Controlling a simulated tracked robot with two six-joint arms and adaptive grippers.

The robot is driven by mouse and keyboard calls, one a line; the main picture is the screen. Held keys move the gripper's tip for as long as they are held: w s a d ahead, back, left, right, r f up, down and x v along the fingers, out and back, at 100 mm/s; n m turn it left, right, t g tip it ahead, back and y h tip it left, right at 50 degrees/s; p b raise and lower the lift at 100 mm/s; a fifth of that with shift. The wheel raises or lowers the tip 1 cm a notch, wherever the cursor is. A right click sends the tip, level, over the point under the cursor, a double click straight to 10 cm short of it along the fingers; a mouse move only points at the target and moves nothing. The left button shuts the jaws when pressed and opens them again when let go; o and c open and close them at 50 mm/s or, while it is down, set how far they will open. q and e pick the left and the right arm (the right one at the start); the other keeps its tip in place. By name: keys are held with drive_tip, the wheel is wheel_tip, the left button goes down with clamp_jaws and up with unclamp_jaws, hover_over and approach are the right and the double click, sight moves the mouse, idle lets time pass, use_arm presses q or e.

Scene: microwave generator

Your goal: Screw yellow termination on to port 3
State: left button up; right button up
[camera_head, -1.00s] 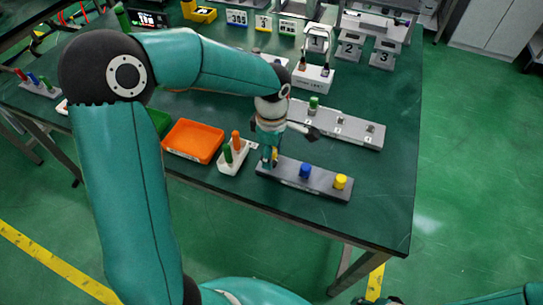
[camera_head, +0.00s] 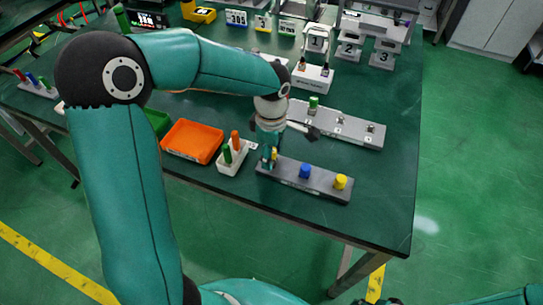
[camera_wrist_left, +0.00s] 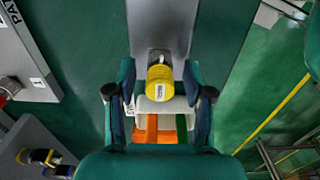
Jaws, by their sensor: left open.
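A dark grey block (camera_head: 322,182) lies near the table's front edge. It carries a blue cap (camera_head: 305,171) and a yellow cap (camera_head: 341,182) toward its right end. My left gripper (camera_head: 270,163) points down at its left end, where a bit of yellow shows beside the fingers. In the left wrist view a yellow termination (camera_wrist_left: 160,82) sits between the spread fingers (camera_wrist_left: 160,95), with a gap on both sides. A light grey port block (camera_head: 355,132) lies behind, with a green cap (camera_head: 314,102) and bare connectors. My right gripper (camera_head: 376,301) barely shows at the bottom edge.
A white holder (camera_head: 232,165) with green and orange upright pieces stands just left of my left gripper. An orange tray (camera_head: 193,142) lies further left. Numbered stands (camera_head: 348,50) are at the back. The table's right side is clear.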

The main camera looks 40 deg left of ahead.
use_arm(q)
clamp_jaws()
drive_tip(key=shift+r, duration=0.15)
drive_tip(key=shift+r+p, duration=2.05)
drive_tip(key=shift+r, duration=0.85)
drive_tip(key=shift+d+f, duration=0.1)
